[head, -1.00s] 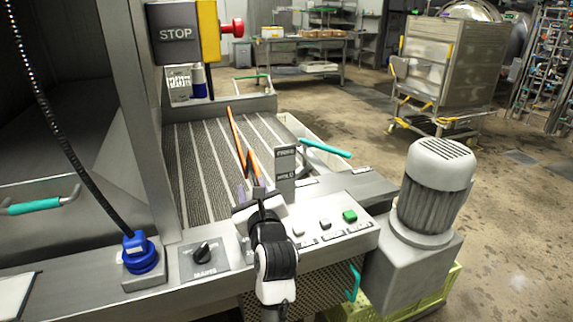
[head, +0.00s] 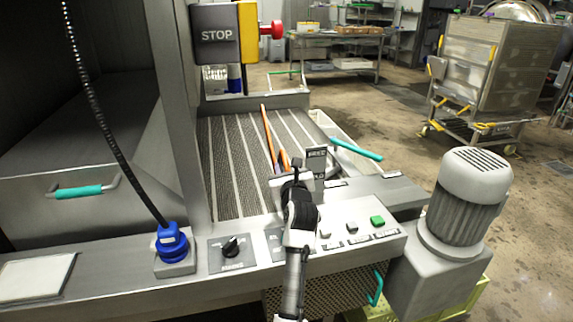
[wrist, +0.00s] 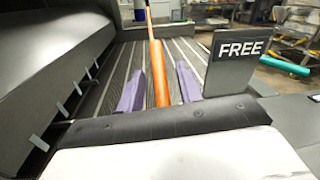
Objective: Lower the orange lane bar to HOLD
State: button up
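The orange lane bar (head: 268,132) runs lengthwise over the ribbed conveyor bed. In the wrist view the orange lane bar (wrist: 157,65) rises away from me between the two purple fingertips of my gripper (wrist: 160,88). A gap shows on each side of it, so the fingers are open around it and not clamped. In the head view my gripper (head: 283,170) is at the bed's near end, partly hidden by my wrist. An upright grey plate (head: 316,160) stands just right of it; it reads FREE in the wrist view (wrist: 237,50). No HOLD label is readable now.
A control panel with a black knob (head: 231,246) and a green button (head: 377,221) lies below my gripper. A teal handle (head: 356,149) is right of the plate. A motor (head: 468,195) stands at right, a STOP box (head: 217,36) at the back.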

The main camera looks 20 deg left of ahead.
jog(key=shift+w+a, duration=0.25)
jog(key=shift+w, duration=0.2)
grip_shut()
